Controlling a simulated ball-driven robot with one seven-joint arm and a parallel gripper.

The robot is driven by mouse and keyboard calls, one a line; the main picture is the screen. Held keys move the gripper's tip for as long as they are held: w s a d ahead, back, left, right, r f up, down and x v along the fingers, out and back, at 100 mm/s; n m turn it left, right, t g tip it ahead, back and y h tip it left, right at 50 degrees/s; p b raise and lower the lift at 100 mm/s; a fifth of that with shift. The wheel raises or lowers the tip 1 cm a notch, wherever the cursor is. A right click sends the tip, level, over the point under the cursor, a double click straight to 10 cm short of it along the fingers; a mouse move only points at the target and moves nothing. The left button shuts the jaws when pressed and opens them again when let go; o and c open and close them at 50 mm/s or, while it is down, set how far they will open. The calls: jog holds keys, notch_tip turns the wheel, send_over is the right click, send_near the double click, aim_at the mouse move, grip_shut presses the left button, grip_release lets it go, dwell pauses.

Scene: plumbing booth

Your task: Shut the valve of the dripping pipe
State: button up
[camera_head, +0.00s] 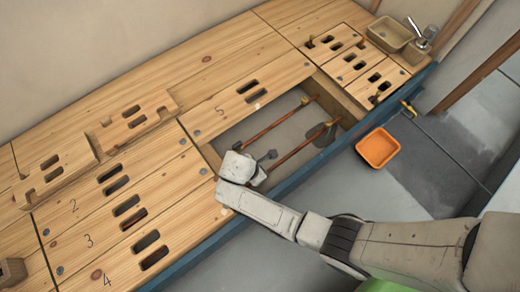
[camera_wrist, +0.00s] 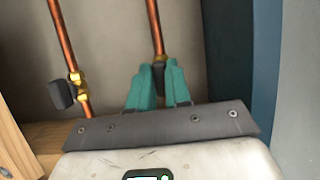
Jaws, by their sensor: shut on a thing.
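Two copper pipes run side by side in an open pit in the wooden floor: the left pipe (camera_head: 272,128) and the right pipe (camera_head: 300,152). A dark wet-looking patch (camera_head: 321,136) lies beside the right pipe's far end. In the wrist view, the right pipe (camera_wrist: 155,28) leads to a dark valve handle (camera_wrist: 159,72) with a brass fitting. My gripper's teal fingers (camera_wrist: 156,86) are shut on this handle, which they partly hide. The left pipe (camera_wrist: 65,40) has its own brass valve with a dark handle (camera_wrist: 61,94), apart from my fingers. My gripper (camera_head: 257,177) reaches into the pit.
A blue edge beam (camera_head: 300,160) borders the pit's near side. An orange tray (camera_head: 378,148) sits on the grey floor.

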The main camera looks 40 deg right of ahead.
grip_shut()
jog(key=shift+w+r+m+g+p, duration=0.15)
jog(key=shift+m+g+p, duration=0.35)
jog(key=shift+m, duration=0.6)
jog(key=m+g, duration=0.1)
jog(key=m, duration=0.2)
jog(key=m+g+y+p, duration=0.1)
jog(key=m, duration=0.4)
jog(key=m+g+y, duration=0.1)
jog(key=m, duration=0.1)
jog(key=shift+m+y+p, duration=0.3)
jog(key=shift+m, duration=0.1)
jog(key=m+y, duration=0.1)
jog(key=m, duration=0.3)
jog(key=shift+m+y, duration=0.4)
jog(key=o, duration=0.7)
grip_release()
